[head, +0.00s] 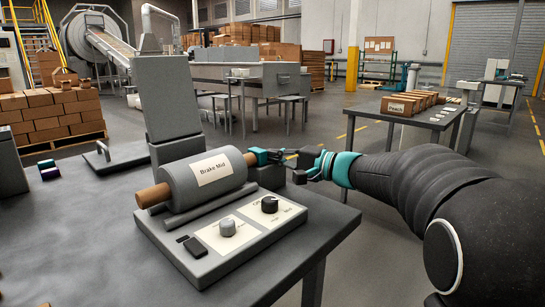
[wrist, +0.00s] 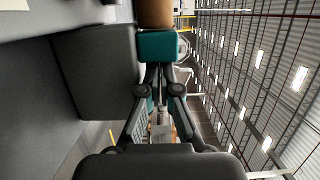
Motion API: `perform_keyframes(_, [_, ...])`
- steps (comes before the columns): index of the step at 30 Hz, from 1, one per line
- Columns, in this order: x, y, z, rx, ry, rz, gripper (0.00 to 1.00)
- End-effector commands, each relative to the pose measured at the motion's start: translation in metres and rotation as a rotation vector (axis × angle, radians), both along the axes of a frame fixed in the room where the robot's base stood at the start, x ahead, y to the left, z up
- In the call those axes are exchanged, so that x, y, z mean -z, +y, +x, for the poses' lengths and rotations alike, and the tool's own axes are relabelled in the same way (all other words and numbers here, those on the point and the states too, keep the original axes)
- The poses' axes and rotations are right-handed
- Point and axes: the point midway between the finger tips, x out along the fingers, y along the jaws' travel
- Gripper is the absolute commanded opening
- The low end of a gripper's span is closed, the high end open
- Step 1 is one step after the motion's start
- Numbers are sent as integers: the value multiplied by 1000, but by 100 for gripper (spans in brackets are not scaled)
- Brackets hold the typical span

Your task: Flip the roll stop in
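A grey roll (head: 208,176) with a label reading "Brake Mid" lies on a grey bench-top machine. Its brown core (head: 152,195) sticks out at both ends. I cannot tell which part is the roll stop. My gripper (head: 264,157) reaches in from the right, its teal tips at the core's right end. In the wrist view the brown core (wrist: 155,13) shows right beyond the teal tips (wrist: 158,46). They look very near the core, but I cannot tell whether they touch it. The gap between the fingers is not clear.
A control panel (head: 250,230) with a grey knob (head: 228,227), a black knob (head: 269,204) and small black parts (head: 194,246) sits before the roll. A tall grey plate (head: 170,100) stands behind it. A small handle (head: 103,150) stands at the back left. The bench front (head: 90,250) is mostly clear.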

Motion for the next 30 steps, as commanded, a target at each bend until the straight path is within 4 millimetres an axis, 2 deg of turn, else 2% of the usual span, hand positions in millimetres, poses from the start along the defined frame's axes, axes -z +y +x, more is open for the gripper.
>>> perform_keyframes(5, [-1,-20,-14,-1,-1,0,0])
perform_keyframes(12, [0,-62,-39,6,0,0,0])
perform_keyframes(18, [0,-88,-56,5,1,0,0])
perform_keyframes(23, [1,-98,-62,4,2,-1,0])
perform_keyframes(30, [1,-99,-64,2,1,0,0])
